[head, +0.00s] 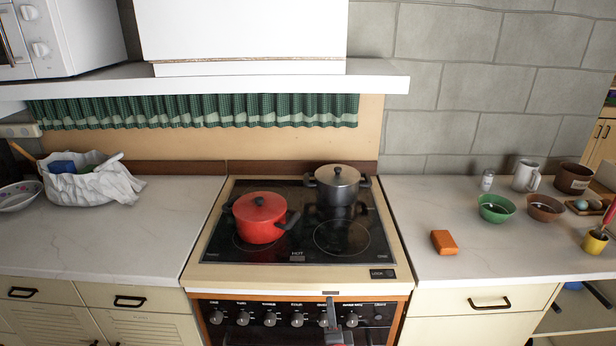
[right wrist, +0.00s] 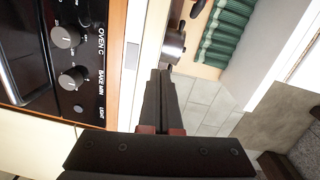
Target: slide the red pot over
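The red pot (head: 260,217) has a lid with a dark knob and black side handles. It stands upright on the front left of the black glass cooktop (head: 300,250). My right gripper (head: 331,308) is low at the bottom middle of the head view, in front of the oven's knob panel and to the right of the red pot, apart from it. In the right wrist view its two dark fingers (right wrist: 164,80) are together with nothing seen between them. My left gripper is not in view.
A grey lidded pot (head: 337,186) stands behind and right of the red pot. The front right burner (head: 342,237) is bare. On the right counter are an orange block (head: 444,242), a green bowl (head: 495,208) and a brown bowl (head: 544,208). A shelf (head: 385,84) overhangs the back.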

